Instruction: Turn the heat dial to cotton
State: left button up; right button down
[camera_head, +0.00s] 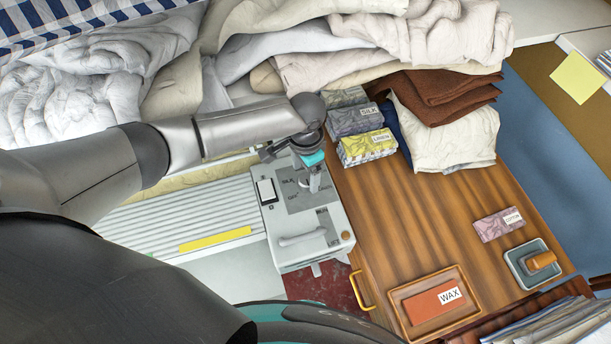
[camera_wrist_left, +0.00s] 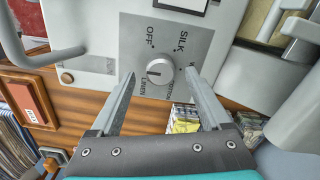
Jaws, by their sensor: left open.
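The heat dial (camera_wrist_left: 160,71) is a round silver knob on a grey panel of the ironer's control box (camera_head: 305,258). In the left wrist view the labels OFF, SILK and LINEN stand around it; lettering to its right is partly hidden by a finger. A light mark on the knob lies roughly sideways; I cannot tell surely which end points. My left gripper (camera_wrist_left: 161,73) is open, its fingertips on either side of the dial in the picture, with no clear contact. In the head view the left gripper (camera_head: 314,178) is over the panel and largely hides the dial. My right gripper is not in view.
A handle (camera_head: 302,239) sticks up from the control box. Boxes marked SILK (camera_head: 354,121) and LINEN (camera_head: 368,148), a COTTON box (camera_head: 499,224) and a WAX tray (camera_head: 399,292) stand on the wooden table (camera_head: 425,215). Folded cloths (camera_head: 445,140) lie behind. The table's middle is clear.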

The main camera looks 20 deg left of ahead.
aim_at(306, 182)
pick_arm(q)
jog(key=shift+f, duration=1.15)
jog(key=shift+c, duration=0.3)
jog(key=c, duration=0.3)
grip_shut()
